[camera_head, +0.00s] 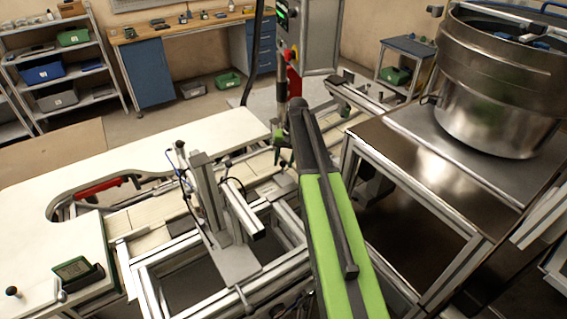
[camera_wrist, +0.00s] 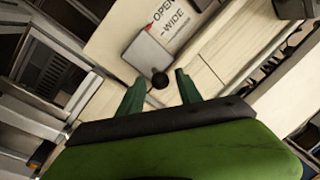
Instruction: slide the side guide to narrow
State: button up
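The side guide shows in the wrist view as a silver square plate (camera_wrist: 148,52) with a round black knob (camera_wrist: 160,80) at its lower edge. A small red mark (camera_wrist: 149,26) sits at the plate's upper edge, beside a white label (camera_wrist: 172,20) reading "OPEN" and "WIDE". My gripper (camera_wrist: 160,84) is open. Its two green fingers stand on either side of the knob with gaps visible; I cannot tell how far above or below the knob they are. In the head view my gripper (camera_head: 284,157) is over the conveyor, and my arm hides much of the area around it.
A metal post fixture (camera_head: 207,190) stands left of my arm. A steel bowl feeder (camera_head: 495,95) on a brown-topped bench is at right. A control box (camera_head: 307,38) rises behind the gripper. A white table (camera_head: 130,155) and a red-handled part (camera_head: 97,187) lie at left.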

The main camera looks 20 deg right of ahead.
grip_shut()
dwell(1.2)
